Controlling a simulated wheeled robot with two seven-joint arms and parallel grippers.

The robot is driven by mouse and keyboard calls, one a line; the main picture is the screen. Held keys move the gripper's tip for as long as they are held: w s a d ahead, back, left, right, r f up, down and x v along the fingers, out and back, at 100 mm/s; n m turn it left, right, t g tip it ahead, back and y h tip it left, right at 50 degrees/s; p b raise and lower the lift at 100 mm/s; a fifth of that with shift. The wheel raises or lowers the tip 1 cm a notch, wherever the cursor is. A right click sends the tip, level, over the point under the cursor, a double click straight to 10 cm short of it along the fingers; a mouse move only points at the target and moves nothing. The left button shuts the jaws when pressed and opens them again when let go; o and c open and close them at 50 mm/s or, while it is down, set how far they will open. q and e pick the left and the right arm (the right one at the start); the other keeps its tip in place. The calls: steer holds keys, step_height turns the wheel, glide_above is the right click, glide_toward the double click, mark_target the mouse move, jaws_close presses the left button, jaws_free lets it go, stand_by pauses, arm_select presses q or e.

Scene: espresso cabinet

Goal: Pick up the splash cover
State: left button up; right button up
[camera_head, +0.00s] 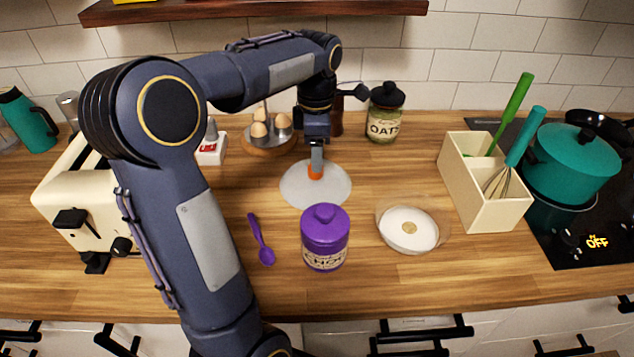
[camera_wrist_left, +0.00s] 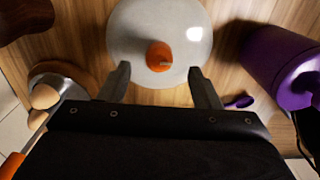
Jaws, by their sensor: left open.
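The splash cover (camera_head: 330,196) is a translucent whitish disc with an orange knob, lying on the wooden counter. In the left wrist view the splash cover (camera_wrist_left: 130,30) fills the top middle, and its orange knob (camera_wrist_left: 159,55) shows just beyond the fingertips, roughly centred between them. My left gripper (camera_head: 316,165) points down over the knob and hides part of it in the head view. In the left wrist view the left gripper (camera_wrist_left: 160,78) has its two fingers spread with nothing between them. My right gripper is not in view.
A purple jar (camera_head: 325,238) stands close in front of the cover, with a purple spoon (camera_head: 261,240) to its left. A white dish (camera_head: 408,229) is at right. Behind are an egg holder (camera_head: 268,141) and an oats jar (camera_head: 384,115). A cream utensil box (camera_head: 485,190) stands further right.

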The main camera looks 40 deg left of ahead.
mark_target(316, 182)
arm_select(q)
step_height(316, 182, down, 4)
steer(key=shift+a+r, duration=0.1)
steer(key=shift+r, duration=0.05)
jaws_close()
stand_by(0.3)
